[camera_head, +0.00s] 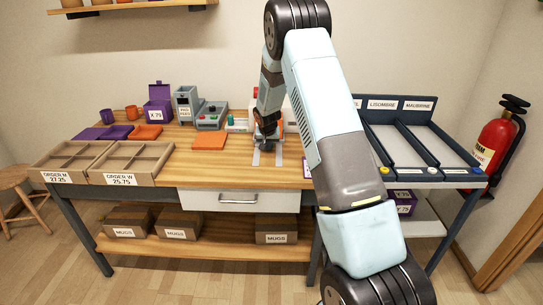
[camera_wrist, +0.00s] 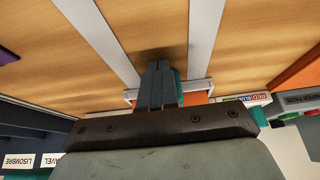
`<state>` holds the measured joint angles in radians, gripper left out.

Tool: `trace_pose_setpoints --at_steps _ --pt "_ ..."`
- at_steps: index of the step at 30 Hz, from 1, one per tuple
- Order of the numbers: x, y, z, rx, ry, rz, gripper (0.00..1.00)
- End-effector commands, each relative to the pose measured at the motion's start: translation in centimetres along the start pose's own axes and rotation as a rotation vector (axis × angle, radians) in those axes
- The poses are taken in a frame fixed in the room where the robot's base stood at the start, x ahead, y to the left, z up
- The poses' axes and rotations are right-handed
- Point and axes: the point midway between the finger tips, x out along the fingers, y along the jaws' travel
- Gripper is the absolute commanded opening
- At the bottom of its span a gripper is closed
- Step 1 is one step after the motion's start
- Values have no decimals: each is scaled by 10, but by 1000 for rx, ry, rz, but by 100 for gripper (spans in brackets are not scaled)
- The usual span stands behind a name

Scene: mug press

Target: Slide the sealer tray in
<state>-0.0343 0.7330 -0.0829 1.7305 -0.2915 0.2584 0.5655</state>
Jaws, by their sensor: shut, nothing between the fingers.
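My gripper (camera_head: 266,143) is low over the work table, above two pale parallel rails (camera_head: 279,157) that run toward the table's front edge. In the wrist view my gripper (camera_wrist: 160,68) is shut and empty, its fingers between the two rails (camera_wrist: 203,40). Behind the fingers shows a pale frame edge (camera_wrist: 129,95), probably the sealer tray, with an orange patch (camera_wrist: 195,98) and some teal beside them. The fingers hide much of it, and I cannot tell whether they touch it. The sealer (camera_head: 287,112), whitish, is mostly hidden behind my arm.
An orange flat piece (camera_head: 209,142) lies left of the rails. Divided order trays (camera_head: 130,178) are at the left front. A sloped rack (camera_head: 420,150) stands right. The table front is clear.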

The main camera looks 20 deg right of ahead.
Motion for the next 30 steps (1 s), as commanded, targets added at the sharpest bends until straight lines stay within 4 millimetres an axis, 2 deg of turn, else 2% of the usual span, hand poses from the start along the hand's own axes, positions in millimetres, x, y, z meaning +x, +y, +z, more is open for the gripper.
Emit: trace_pose_setpoints --at_steps 15,30 --pt "-12 0 25 -1 0 0 0" --pt "-46 0 8 1 2 -1 0"
